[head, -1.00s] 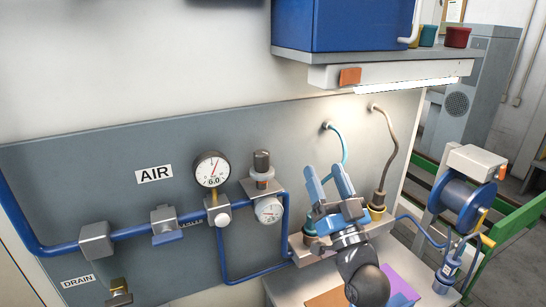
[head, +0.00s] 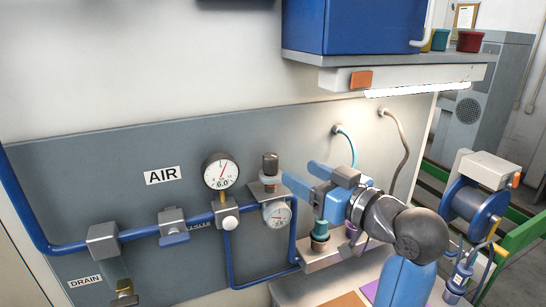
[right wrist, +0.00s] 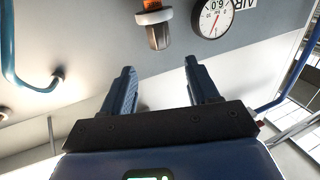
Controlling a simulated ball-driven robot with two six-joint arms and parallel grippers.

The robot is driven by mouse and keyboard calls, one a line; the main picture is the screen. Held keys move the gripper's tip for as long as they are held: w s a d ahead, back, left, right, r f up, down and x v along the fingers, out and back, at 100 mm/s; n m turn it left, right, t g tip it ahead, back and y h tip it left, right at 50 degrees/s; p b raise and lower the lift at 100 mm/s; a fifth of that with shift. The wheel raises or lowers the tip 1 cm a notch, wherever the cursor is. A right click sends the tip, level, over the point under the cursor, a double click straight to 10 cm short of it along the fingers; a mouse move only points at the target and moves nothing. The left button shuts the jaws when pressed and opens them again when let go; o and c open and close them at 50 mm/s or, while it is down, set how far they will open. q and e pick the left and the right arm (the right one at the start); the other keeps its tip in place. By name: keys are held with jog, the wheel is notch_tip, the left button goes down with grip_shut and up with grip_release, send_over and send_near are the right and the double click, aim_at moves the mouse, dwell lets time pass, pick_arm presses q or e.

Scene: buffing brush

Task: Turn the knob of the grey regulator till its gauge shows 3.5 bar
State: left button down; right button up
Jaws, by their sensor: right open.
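The grey regulator (head: 268,188) is on the wall panel, with a dark knob (head: 270,163) on top. My left gripper is not in view.
A larger gauge (head: 221,171) marked 6.0 is left of the regulator. Blue pipe (head: 140,232) runs along the panel. A block with capped fittings (head: 320,236) stands under my right gripper. A lit shelf (head: 400,75) is above right.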

aim_at(275, 160)
jog(key=p+x, duration=0.2)
jog(key=x, duration=0.8)
jog(key=shift+w+a, duration=0.15)
jog(key=c, duration=0.9)
jog(key=shift+c, duration=0.2)
jog(key=shift+m+t+h+p, duration=0.3)
jog(key=shift+h, duration=0.1)
